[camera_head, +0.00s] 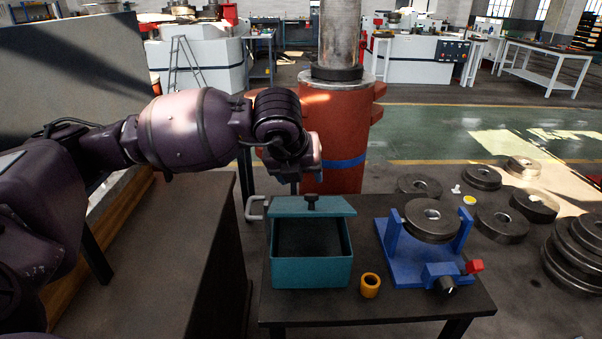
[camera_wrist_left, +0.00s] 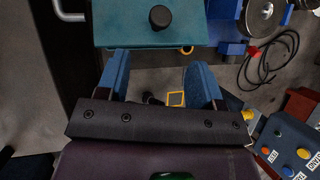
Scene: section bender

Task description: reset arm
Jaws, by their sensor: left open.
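My left arm comes in from the left in the head view, its wrist hanging just behind the table. Its fingers are mostly hidden there. In the left wrist view my left gripper (camera_wrist_left: 160,82) is open, its two blue fingers spread and empty. A teal box (camera_head: 312,272) stands on the dark table, its dark inside showing. Its teal lid (camera_head: 285,207), with a black knob (camera_head: 312,201), lies toward the back of the box. The knob also shows in the left wrist view (camera_wrist_left: 160,17), beyond the fingertips. My right gripper is not in view.
An orange ring (camera_head: 370,286) and a blue fixture (camera_head: 400,262) holding a metal disc (camera_head: 432,220) share the table (camera_head: 420,305). Several metal discs lie on the floor at right. An orange-red column (camera_head: 340,130) stands behind the wrist. A button panel (camera_wrist_left: 288,150) shows in the left wrist view.

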